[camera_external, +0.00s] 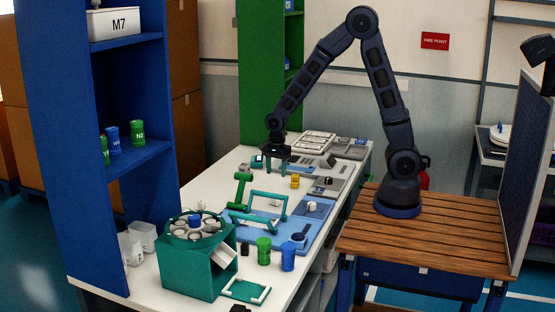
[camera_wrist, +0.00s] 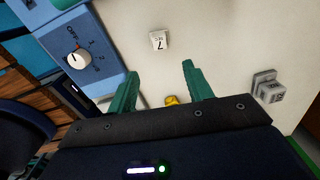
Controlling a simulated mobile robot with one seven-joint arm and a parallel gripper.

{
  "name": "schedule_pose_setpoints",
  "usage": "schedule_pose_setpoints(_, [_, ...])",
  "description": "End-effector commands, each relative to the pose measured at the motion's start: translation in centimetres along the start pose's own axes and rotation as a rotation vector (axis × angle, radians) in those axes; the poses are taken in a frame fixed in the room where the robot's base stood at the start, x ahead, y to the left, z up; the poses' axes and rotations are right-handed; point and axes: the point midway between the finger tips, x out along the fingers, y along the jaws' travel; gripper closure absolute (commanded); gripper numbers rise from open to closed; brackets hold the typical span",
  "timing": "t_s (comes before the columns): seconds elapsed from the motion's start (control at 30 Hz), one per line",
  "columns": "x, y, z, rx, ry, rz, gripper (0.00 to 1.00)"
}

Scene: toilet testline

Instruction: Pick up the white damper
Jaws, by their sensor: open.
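A small white block with dark lettering (camera_wrist: 159,41), which looks like the white damper, lies on the pale table top in the wrist view. It is just beyond my gripper's fingertips, roughly centred between their lines and apart from them. My gripper (camera_wrist: 160,68) is open and empty, with two green fingers spread. In the external view my gripper (camera_external: 276,166) hangs pointing down over the far part of the white table. I cannot tell which small white piece there is the same block.
A yellow piece (camera_wrist: 171,100) shows between the fingers near the palm. A grey block (camera_wrist: 268,87) lies to the right. A blue box with a white knob (camera_wrist: 78,57) is at left. In the external view a green carousel box (camera_external: 192,272) and blue shelf (camera_external: 135,95) stand nearer.

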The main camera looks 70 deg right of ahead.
Motion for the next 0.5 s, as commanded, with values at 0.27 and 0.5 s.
schedule_pose_setpoints(0.27, [2.6,-0.4,0.3,0.075,0.010,0.016,0.49])
schedule_pose_setpoints(0.5, [5.8,-0.4,0.3,0.075,0.010,0.017,0.49])
